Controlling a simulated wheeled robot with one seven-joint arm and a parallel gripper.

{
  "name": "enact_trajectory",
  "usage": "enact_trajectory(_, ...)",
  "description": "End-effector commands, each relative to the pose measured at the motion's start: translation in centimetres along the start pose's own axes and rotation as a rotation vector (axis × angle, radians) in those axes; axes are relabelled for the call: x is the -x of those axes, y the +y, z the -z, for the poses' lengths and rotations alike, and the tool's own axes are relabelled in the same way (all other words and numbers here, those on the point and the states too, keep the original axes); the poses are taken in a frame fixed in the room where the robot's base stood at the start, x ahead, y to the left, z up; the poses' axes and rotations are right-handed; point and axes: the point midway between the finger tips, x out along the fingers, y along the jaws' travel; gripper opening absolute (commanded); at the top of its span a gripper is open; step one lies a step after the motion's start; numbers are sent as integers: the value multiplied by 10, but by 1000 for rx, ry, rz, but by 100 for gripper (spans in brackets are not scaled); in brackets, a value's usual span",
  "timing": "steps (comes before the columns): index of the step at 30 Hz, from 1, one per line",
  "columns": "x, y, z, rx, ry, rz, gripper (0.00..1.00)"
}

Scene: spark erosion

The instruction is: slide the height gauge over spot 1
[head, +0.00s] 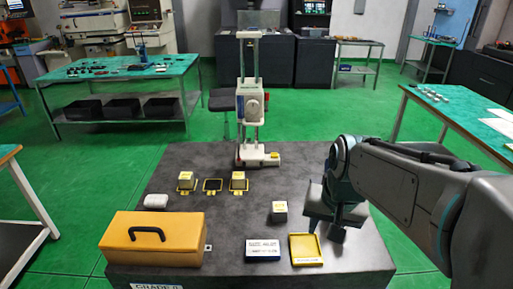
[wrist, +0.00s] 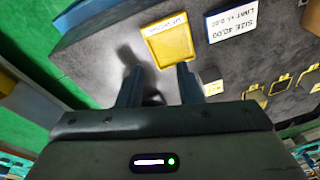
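The height gauge (head: 251,105), a tall pale column instrument with a grey-white head, stands upright at the back of the dark plate. In front of it is a row of three yellow-framed spots: the left (head: 187,189) and right (head: 238,190) carry small blocks, and the middle one (head: 212,185) looks dark and empty. Their numbers are too small to read, so I cannot tell which is spot 1. My gripper (head: 327,222) is low over the plate's right side, well in front of the gauge. In the wrist view its fingers (wrist: 158,78) are apart with nothing gripped.
A loose block (head: 280,211) lies left of my gripper. A blue-and-white sign (head: 263,250) and a yellow tray (head: 306,249) lie at the front. An orange case (head: 153,239) and a white item (head: 156,201) are at left. The plate's middle is mostly clear.

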Motion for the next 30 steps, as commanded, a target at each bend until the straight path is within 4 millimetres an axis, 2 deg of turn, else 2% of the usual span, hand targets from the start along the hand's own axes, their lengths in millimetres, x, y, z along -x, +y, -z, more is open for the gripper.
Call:
enact_trajectory(1,3,-8,22,-61,-18,8,32)
enact_trajectory(8,-1,-38,108,-373,-98,46,32)
enact_trajectory(14,-21,-59,178,-638,-175,64,32)
enact_trajectory(18,-44,-71,223,-818,-234,71,32)
enact_trajectory(24,-87,-84,276,-1063,-322,69,32)
enact_trajectory(30,-125,-92,306,-1241,-393,58,32)
